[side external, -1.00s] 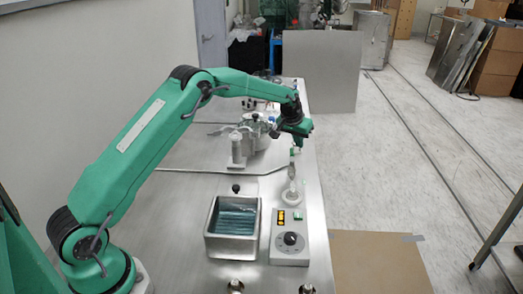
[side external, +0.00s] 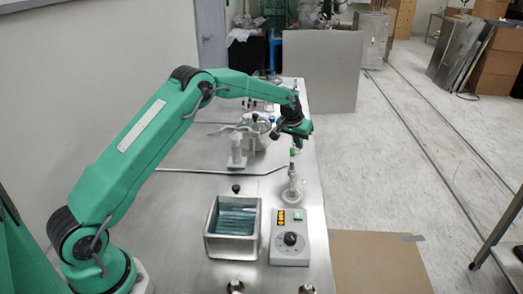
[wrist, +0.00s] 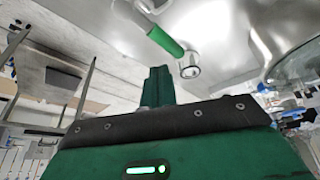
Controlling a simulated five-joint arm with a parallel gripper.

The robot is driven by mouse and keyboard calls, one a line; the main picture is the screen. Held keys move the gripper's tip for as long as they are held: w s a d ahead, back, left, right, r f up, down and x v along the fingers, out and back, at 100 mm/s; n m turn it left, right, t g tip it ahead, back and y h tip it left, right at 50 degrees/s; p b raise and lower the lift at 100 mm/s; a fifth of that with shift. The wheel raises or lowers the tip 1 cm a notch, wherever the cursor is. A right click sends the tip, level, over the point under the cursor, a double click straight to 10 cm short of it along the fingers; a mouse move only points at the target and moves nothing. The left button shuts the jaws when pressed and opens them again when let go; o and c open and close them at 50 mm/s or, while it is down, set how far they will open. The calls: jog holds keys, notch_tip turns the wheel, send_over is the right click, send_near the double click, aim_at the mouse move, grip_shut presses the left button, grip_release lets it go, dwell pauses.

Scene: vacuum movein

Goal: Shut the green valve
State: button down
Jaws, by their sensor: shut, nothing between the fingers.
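The green valve handle (wrist: 165,41) shows in the wrist view as a short green bar joined to a pale metal part above it. In the side view a small green piece, likely this valve (side external: 293,153), sits on top of a slim upright pale fitting (side external: 292,176). My gripper (side external: 298,143) is just above that piece in the side view; I cannot tell whether they touch. In the wrist view my gripper's green fingers (wrist: 157,86) are together and empty, with the valve handle beyond their tips.
A square metal bath (side external: 212,246) and a grey control box (side external: 289,256) with a lit display stand in front. A dark thin hose (side external: 220,171) crosses the table (side external: 190,210). A metal pot (side external: 261,136) and white stand (side external: 236,152) are behind, left of my gripper.

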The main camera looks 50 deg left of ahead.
jog(key=shift+f, duration=1.5)
